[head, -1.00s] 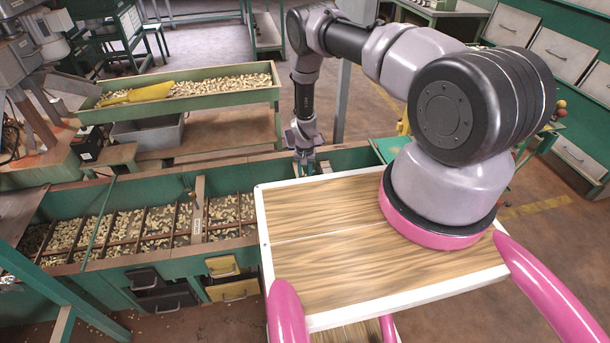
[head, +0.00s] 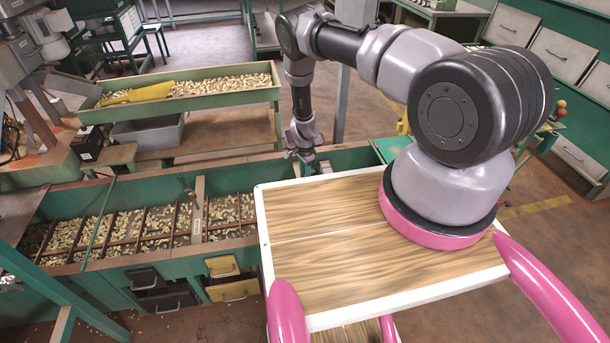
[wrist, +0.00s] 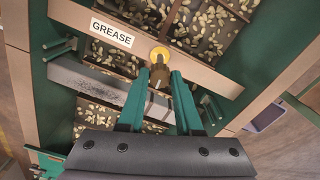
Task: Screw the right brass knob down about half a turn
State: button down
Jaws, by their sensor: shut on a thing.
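In the wrist view, a brass knob (wrist: 160,73) stands between the tips of my gripper (wrist: 160,82), whose green fingers are shut on it. A round yellow piece (wrist: 159,54) shows just beyond the knob, on the tan rail. The fingers and the dark wrist body hide part of the knob and what lies under it. In the head view, my gripper (head: 305,158) is low over the green hopper bench, behind the wooden top. The knob cannot be made out there.
A white GREASE label (wrist: 112,34) sits on the tan rail (wrist: 200,67), left of the knob. A grey bar (wrist: 95,82) crosses close to the fingers. Hopper compartments (head: 120,225) hold nuts.

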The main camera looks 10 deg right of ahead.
jog(key=shift+m, duration=0.6)
jog(key=c, duration=0.6)
grip_release()
notch_tip(320, 180, up, 11)
jog(key=shift+f, duration=0.1)
jog(key=shift+w, duration=0.1)
